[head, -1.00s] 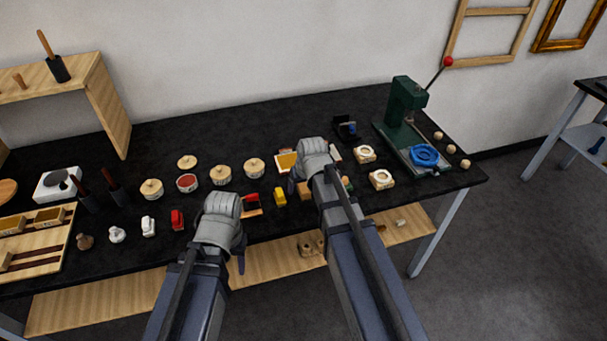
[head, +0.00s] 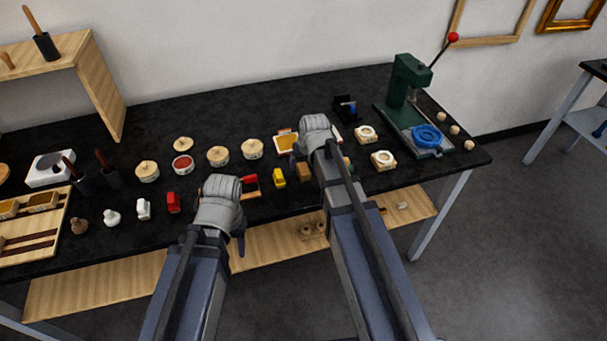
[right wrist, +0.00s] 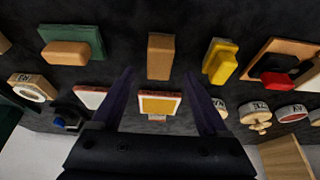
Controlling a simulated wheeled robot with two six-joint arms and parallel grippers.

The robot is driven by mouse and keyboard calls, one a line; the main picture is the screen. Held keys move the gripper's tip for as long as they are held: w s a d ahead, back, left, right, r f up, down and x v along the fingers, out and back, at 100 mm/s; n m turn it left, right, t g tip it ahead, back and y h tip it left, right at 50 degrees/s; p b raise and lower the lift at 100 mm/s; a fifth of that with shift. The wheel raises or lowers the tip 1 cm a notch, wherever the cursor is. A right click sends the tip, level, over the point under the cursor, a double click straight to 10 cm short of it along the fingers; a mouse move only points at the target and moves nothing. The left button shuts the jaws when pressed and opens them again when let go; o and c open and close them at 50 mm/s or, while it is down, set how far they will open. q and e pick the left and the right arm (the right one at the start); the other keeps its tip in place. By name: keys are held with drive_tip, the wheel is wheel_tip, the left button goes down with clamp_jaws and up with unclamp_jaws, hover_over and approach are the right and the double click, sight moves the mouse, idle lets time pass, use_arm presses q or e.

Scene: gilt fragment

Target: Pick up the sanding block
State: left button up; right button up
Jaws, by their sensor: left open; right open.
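A plain brown block (right wrist: 160,56) lies on the black bench, ahead of and between the fingers of my right gripper (right wrist: 159,76) in the right wrist view. It may be the sanding block; a tan block on a green pad (right wrist: 68,53) lies beside it, and I cannot tell for sure which is meant. In the head view the brown block (head: 305,172) shows partly beside my right gripper (head: 303,160), which is open and empty above the bench. My left gripper (head: 236,225) is open near the bench's front edge, its fingers mostly hidden by the wrist.
A yellow tool (head: 279,177) and a red-handled item (head: 249,181) lie left of the brown block. A framed orange-yellow pad (head: 286,142) lies behind it. Round tins (head: 218,156) stand farther left. A green press (head: 408,85) stands at the right.

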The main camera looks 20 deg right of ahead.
sight(303, 167)
drive_tip(key=b+x, duration=0.3)
drive_tip(key=x, duration=0.1)
drive_tip(key=shift+w+f, duration=0.15)
drive_tip(key=shift+f, duration=0.1)
drive_tip(key=shift+r, duration=0.1)
clamp_jaws()
